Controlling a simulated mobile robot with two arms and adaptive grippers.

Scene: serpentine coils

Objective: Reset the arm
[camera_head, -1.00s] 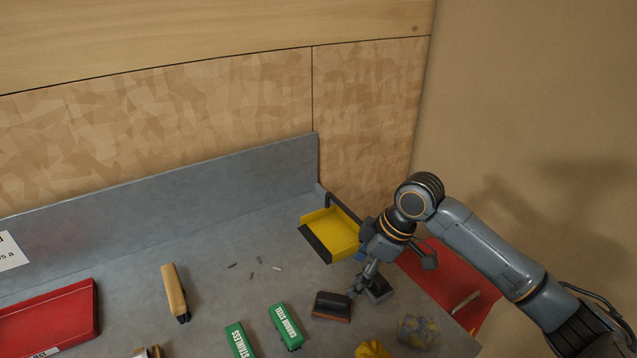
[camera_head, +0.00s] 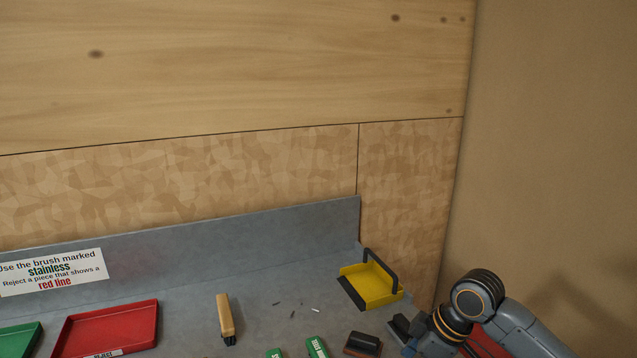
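My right arm comes in from the lower right, and its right gripper (camera_head: 402,328) is near the bottom edge, beside a dark block with a reddish-brown base (camera_head: 363,344). The gripper is partly cut off and its fingers are too unclear to tell open from shut. My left gripper is not in view.
A yellow dustpan (camera_head: 372,286) with a black handle stands at the back right. Red (camera_head: 108,329) and green (camera_head: 18,340) trays are at left. A wooden-handled brush (camera_head: 225,315), two green-topped items (camera_head: 316,347) and small scraps lie between. A sign (camera_head: 50,270) is on the backsplash.

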